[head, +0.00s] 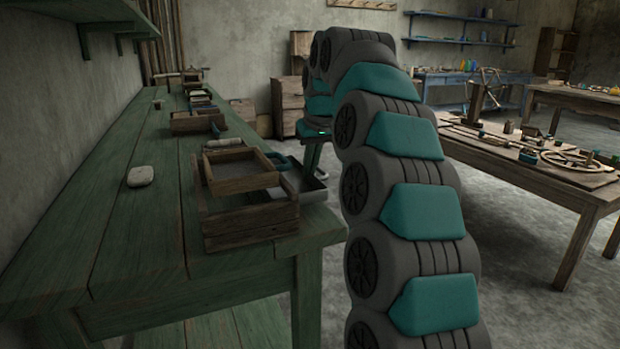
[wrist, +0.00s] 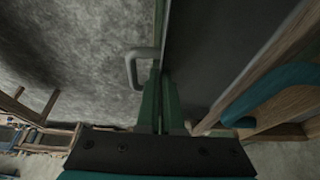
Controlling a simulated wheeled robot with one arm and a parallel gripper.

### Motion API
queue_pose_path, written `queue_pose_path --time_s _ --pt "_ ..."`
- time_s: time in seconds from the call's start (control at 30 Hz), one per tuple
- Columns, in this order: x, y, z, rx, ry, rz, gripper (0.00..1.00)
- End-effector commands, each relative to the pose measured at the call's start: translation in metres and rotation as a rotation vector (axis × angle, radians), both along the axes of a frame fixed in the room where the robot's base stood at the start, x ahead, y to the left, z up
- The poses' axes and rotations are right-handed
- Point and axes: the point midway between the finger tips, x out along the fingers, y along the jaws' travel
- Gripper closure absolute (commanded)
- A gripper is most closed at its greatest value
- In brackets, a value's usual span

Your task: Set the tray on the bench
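The tray (head: 316,186) is a shallow grey metal one with a thin rim. In the head view it sticks out past the right edge of the green bench (head: 150,215), partly hidden behind a wooden box. In the wrist view the tray (wrist: 205,50) is a dark flat surface, with a grey loop handle (wrist: 131,68) on its left side above the floor. My gripper (wrist: 161,75) has its two green fingers close together on the tray's rim, beside the handle. I cannot tell whether the tray's underside touches the bench.
Open wooden boxes (head: 250,222) are stacked at the bench's near right corner, close to the tray. A blue-handled thing (wrist: 268,92) lies beside it. A pale rounded object (head: 140,176) sits on the left. Bare bench top lies around that object. A cluttered table (head: 560,180) stands right.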

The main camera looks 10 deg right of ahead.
Motion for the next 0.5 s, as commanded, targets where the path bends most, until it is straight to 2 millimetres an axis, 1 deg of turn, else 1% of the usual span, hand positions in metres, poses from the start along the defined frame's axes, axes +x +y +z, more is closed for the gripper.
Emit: queue_pose_path --time_s 0.23,0.33,0.5 --pt "-0.001 0.0 -0.024 -0.001 0.006 0.002 1.0" --pt "-0.001 0.0 -0.028 -0.001 0.003 0.001 1.0" --pt "0.0 0.0 -0.028 -0.001 0.002 0.001 1.0"
